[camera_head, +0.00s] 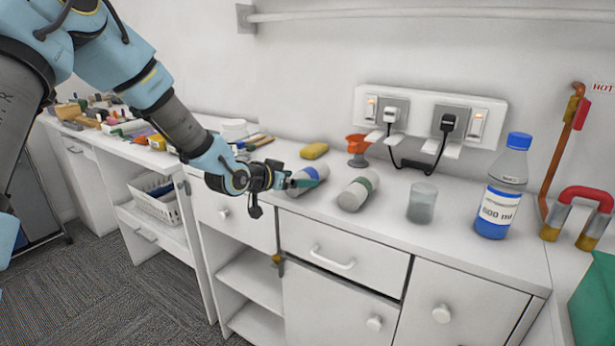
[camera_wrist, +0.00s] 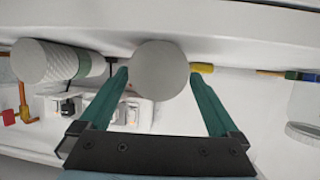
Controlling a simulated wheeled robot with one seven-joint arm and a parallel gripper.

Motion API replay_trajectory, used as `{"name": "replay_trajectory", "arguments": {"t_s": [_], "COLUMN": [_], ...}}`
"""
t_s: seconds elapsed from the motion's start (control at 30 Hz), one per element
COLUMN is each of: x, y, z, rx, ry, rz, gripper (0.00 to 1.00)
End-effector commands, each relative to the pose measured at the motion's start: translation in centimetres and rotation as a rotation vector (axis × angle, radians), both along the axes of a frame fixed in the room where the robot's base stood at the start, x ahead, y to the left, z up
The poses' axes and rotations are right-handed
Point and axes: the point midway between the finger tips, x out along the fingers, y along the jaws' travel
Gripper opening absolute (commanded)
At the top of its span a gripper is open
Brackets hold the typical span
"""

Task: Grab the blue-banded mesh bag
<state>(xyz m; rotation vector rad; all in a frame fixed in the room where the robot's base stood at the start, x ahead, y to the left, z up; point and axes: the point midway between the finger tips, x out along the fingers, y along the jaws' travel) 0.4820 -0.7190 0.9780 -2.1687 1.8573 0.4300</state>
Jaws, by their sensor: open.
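The blue-banded mesh bag (camera_head: 311,173) is a pale grey cylinder lying on its side on the white counter, a blue band near its far end. My gripper (camera_head: 300,183) reaches it from the left with teal fingers apart. In the wrist view the bag's round grey end (camera_wrist: 160,72) faces the camera, between the open fingertips (camera_wrist: 160,84). I cannot tell whether the fingers touch it. The band is hidden there. A similar green-banded roll (camera_head: 358,190) lies to the right, and it also shows in the wrist view (camera_wrist: 40,62).
A yellow sponge (camera_head: 314,151) and an orange funnel-like item (camera_head: 357,146) stand behind. A clear cup (camera_head: 422,202) and a blue-capped bottle (camera_head: 503,188) are to the right. Sockets with plugs (camera_head: 430,116) are on the wall. Bare counter (camera_head: 440,245) lies in front.

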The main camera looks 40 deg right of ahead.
Motion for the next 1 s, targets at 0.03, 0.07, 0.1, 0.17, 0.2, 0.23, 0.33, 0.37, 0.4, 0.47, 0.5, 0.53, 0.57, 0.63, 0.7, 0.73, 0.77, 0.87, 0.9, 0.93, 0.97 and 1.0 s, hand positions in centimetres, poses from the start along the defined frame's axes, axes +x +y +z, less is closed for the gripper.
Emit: {"name": "replay_trajectory", "arguments": {"t_s": [0.03, 0.07, 0.1, 0.17, 0.2, 0.23, 0.33, 0.37, 0.4, 0.47, 0.5, 0.53, 0.57, 0.63, 0.7, 0.73, 0.77, 0.87, 0.9, 0.93, 0.97, 1.0], "x": [-0.2, -0.2, -0.1, -0.2, 0.0, 0.1, 0.2, 0.2, 0.3, 0.3, 0.3, 0.3, 0.3, 0.3, 0.3, 0.3, 0.3, 0.3, 0.3, 0.3, 0.3, 0.3], "y": [-0.7, -1.0, -1.6, -2.3, -2.7, -3.1, -3.8, -4.0, -4.1, -4.1, -4.1, -4.1, -4.1, -4.1, -4.1, -4.1, -4.1, -4.1, -4.1, -4.1, -4.1, -4.1], "z": [0.0, -0.2, -0.3, -0.7, -1.0, -1.2, -1.6, -1.7, -1.7, -1.8, -1.8, -1.8, -1.8, -1.8, -1.8, -1.8, -1.8, -1.8, -1.8, -1.8, -1.8, -1.8], "rx": [0.001, 0.001, 0.001, 0.001, 0.001, 0.001, 0.001, 0.001, 0.001, 0.001, 0.001, 0.001, 0.001, 0.001, 0.001, 0.001, 0.001, 0.000, 0.000, 0.000, 0.000, 0.000], "ry": [0.003, 0.004, 0.002, 0.003, 0.003, 0.003, 0.001, 0.001, 0.001, 0.000, 0.000, 0.000, 0.000, 0.000, 0.000, 0.000, 0.000, 0.000, 0.000, 0.000, 0.000, 0.000], "rz": [-0.003, -0.003, -0.002, -0.002, -0.001, -0.001, -0.001, -0.001, -0.001, 0.000, 0.000, 0.000, 0.000, 0.000, 0.000, 0.000, 0.000, 0.000, 0.000, 0.000, 0.000, 0.000], "gripper": [0.97, 0.97, 0.97, 0.97, 0.97, 0.97, 0.97, 0.97, 0.97, 0.97, 0.97, 0.97, 0.97, 0.95, 0.87, 0.84, 0.81, 0.69, 0.65, 0.61, 0.58, 0.54]}}
